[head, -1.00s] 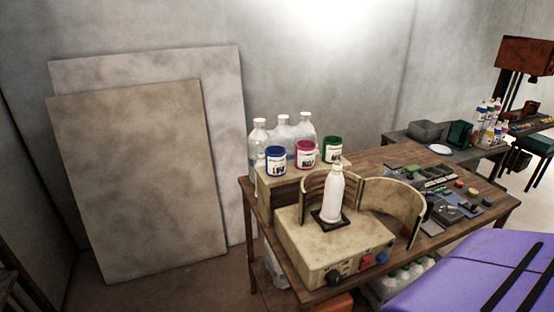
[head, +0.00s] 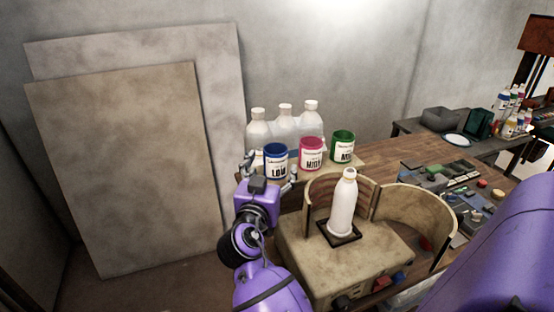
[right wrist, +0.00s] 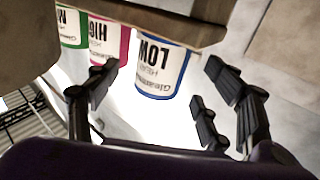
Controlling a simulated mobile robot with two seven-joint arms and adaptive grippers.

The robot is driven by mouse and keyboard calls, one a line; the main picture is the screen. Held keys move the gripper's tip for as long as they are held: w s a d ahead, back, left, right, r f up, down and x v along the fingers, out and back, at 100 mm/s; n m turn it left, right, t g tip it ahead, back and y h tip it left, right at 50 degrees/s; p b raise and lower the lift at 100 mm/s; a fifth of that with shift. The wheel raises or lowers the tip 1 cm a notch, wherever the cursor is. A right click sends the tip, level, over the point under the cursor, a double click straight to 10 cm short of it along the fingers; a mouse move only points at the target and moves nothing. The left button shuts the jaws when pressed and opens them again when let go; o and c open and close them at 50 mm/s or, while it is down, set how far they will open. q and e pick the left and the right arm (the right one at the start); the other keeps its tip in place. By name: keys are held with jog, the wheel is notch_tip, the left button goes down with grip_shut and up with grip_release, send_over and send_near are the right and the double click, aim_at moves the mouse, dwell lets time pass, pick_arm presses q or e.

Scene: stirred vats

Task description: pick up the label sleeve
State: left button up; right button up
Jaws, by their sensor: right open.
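Three open cylindrical label sleeves stand in a row on a raised wooden stand (head: 347,172). They are a blue one marked LOW (head: 276,162), a pink one (head: 311,153) and a green one (head: 342,147). My right gripper (head: 270,172) is open and empty just in front of the blue sleeve, its fingers toward either side of it. In the right wrist view, the blue sleeve (right wrist: 160,62) shows upside down beyond and between the spread fingers (right wrist: 160,85). A gap seems to remain. The pink sleeve (right wrist: 106,42) is close beside it. My left gripper is not in view.
A white bottle (head: 343,205) stands on a beige machine (head: 310,255) between curved walls (head: 418,218). Clear bottles (head: 257,130) stand behind the sleeves. Tools and small parts clutter the table's right side. Large panels (head: 120,170) lean on the wall at left.

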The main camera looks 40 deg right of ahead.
aim_at(278, 152)
jog(key=x, duration=0.2)
jog(key=p+x, duration=0.1)
jog(key=x, duration=0.1)
jog(key=shift+r, duration=0.4)
jog(key=shift+w+d+f, duration=0.3)
jog(key=shift+w+d, duration=0.05)
jog(key=shift+w, duration=0.05)
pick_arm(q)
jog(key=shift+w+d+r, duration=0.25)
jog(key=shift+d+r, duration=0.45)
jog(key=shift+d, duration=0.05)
pick_arm(e)
jog(key=shift+c, duration=1.3)
jog(key=c, duration=0.5)
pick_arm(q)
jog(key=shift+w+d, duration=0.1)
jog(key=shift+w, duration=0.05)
pick_arm(e)
jog(key=shift+c, duration=0.3)
